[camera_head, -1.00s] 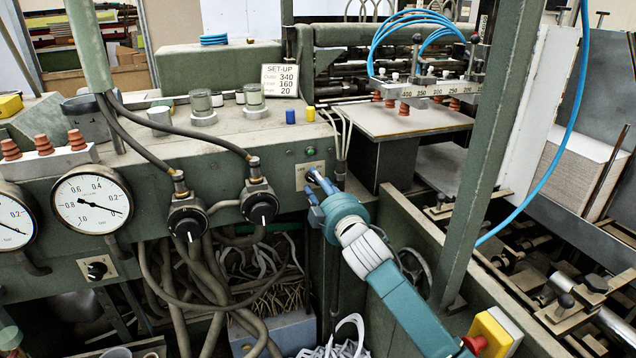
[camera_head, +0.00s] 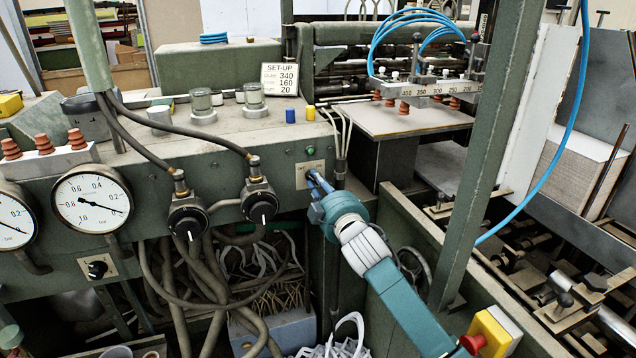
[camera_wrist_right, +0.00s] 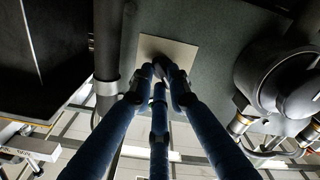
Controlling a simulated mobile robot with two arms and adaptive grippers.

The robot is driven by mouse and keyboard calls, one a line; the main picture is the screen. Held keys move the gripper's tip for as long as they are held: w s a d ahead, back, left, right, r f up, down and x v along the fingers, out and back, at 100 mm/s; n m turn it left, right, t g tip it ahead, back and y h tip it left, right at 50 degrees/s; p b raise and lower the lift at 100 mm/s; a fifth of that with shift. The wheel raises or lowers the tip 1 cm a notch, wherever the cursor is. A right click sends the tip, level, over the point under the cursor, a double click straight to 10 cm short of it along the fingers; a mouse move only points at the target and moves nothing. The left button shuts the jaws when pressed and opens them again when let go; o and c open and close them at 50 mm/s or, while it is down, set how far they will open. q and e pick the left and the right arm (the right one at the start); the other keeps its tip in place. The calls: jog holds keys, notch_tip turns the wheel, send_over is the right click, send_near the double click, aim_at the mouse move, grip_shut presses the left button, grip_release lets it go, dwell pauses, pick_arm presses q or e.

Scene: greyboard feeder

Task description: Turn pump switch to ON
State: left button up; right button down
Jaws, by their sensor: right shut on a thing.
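The pump switch sits on a small pale plate (camera_head: 303,168) on the front of the green machine panel, below a green button (camera_head: 311,151). My right gripper (camera_head: 316,180) reaches up to this plate, and its blue fingers are shut on the switch knob. In the right wrist view the plate (camera_wrist_right: 182,52) is behind the fingertips (camera_wrist_right: 161,68), which close together around the dark knob. The fingers hide most of the knob, so I cannot tell its exact angle. My left gripper is not in view.
Two black valve knobs (camera_head: 262,207) with hoses stand left of the plate, beside pressure gauges (camera_head: 91,199). Another small black knob (camera_head: 97,270) is lower left. Hoses hang below the panel. A green post (camera_head: 480,170) and a blue hose are to the right.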

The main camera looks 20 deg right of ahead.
jog(key=m+p, duration=0.1)
jog(key=m, duration=0.3)
jog(key=m+p, duration=0.2)
jog(key=m, duration=0.3)
jog(key=m+p, duration=0.2)
jog(key=m, duration=0.2)
jog(key=shift+f+m, duration=0.25)
jog(key=shift+m, duration=0.15)
jog(key=shift+a+f+m+p, duration=0.1)
jog(key=shift+m+p, duration=0.6)
jog(key=shift+m, duration=1)
jog(key=c, duration=1.7)
grip_release()
jog(key=shift+o, duration=0.2)
